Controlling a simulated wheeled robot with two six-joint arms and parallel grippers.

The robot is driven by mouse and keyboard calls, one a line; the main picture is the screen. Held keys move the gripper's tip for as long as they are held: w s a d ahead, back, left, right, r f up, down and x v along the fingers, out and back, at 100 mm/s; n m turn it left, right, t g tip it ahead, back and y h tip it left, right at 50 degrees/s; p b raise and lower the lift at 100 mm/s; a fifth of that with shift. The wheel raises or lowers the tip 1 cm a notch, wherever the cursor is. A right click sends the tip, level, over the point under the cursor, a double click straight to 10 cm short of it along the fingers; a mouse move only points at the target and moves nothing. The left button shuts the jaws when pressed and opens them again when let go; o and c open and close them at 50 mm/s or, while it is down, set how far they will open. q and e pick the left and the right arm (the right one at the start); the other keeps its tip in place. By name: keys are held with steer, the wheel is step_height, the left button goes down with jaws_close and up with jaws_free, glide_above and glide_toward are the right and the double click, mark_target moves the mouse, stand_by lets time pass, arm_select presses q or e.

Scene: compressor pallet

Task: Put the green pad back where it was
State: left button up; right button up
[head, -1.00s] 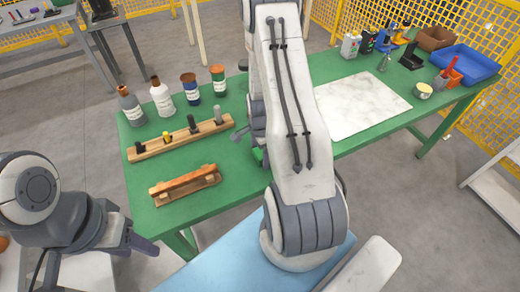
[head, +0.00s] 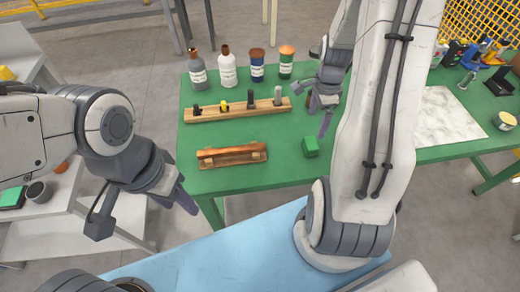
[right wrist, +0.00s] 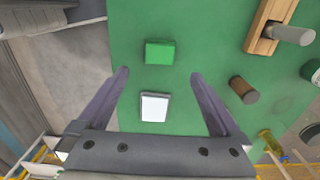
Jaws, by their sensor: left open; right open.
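The green pad (head: 310,147) looks like a small green block on the green bench, right of the wooden rack; it also shows in the right wrist view (right wrist: 160,52). My right gripper (head: 318,112) is open and empty above the bench, close to the pad. In the right wrist view its fingers (right wrist: 160,76) are spread, with the pad just beyond the tips. A small white-faced square (right wrist: 154,106) lies on the bench beside the pad. My left gripper (head: 178,197) hangs left of the bench, away from the pad.
A wooden rack with pegs (head: 238,109) and a smaller wooden holder (head: 232,154) stand left of the pad. Several bottles (head: 228,69) line the back. A brown cylinder (right wrist: 243,90) stands near my right gripper. A marble slab (head: 450,117) lies at right.

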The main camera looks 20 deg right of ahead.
steer(key=s+a+r+n, duration=0.1)
steer(key=a+r+n, duration=0.3)
steer(key=a+n, duration=0.45)
steer(key=s+a+r+n, duration=0.2)
steer(key=a+r+n, duration=0.3)
steer(key=a, duration=0.7)
steer(key=s+a+r+n+y, duration=0.1)
steer(key=s+a+r+n, duration=0.2)
steer(key=s+a+n, duration=0.7)
steer(key=s+n, duration=0.3)
steer(key=n, duration=0.1)
steer(key=shift+s+r, duration=0.2)
steer(key=shift+r, duration=0.15)
steer(key=shift+n, duration=0.25)
